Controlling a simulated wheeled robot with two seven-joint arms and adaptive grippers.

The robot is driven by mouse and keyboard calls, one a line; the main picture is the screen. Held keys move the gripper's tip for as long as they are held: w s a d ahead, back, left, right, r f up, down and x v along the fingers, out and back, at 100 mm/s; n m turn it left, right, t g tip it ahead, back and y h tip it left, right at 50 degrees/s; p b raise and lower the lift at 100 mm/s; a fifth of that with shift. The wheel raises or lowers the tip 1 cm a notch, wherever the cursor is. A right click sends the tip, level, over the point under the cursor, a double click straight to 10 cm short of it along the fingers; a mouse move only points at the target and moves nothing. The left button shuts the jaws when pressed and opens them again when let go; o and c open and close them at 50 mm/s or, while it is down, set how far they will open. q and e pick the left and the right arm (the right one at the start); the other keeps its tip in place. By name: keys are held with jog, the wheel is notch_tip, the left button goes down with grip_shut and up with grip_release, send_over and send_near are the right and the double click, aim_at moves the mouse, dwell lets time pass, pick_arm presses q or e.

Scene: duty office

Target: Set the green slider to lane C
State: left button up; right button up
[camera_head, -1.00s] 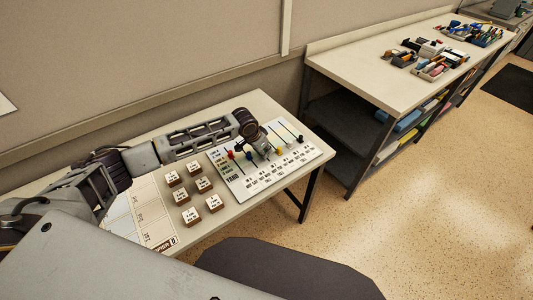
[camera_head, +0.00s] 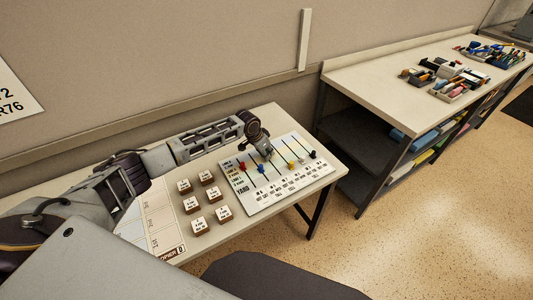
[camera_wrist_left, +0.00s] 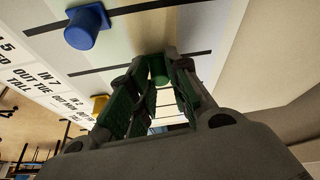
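The sorting board (camera_head: 247,208) lies on the desk, with parallel slots, coloured knobs and lane labels at its left. My left gripper (camera_head: 267,154) reaches down over the board's middle and hides most of the green slider in the head view. In the left wrist view the green slider (camera_wrist_left: 158,75) sits between the fingertips of the left gripper (camera_wrist_left: 159,68), which look closed against its sides. Its exact lane is hard to read. The red knob (camera_head: 242,167) and blue knob (camera_head: 261,169) are to its left. My right gripper is out of view.
The yellow knob (camera_head: 291,164) and black knob (camera_head: 313,154) stand right of the gripper. Several labelled blocks (camera_head: 198,224) are left of the board. A shelf bench (camera_head: 385,92) with trays stands beyond the desk to the right.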

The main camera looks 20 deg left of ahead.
pick_arm(q)
jog(key=o, duration=0.3)
jog(key=shift+o, duration=0.2)
jog(key=v, duration=1.2)
dwell(0.7)
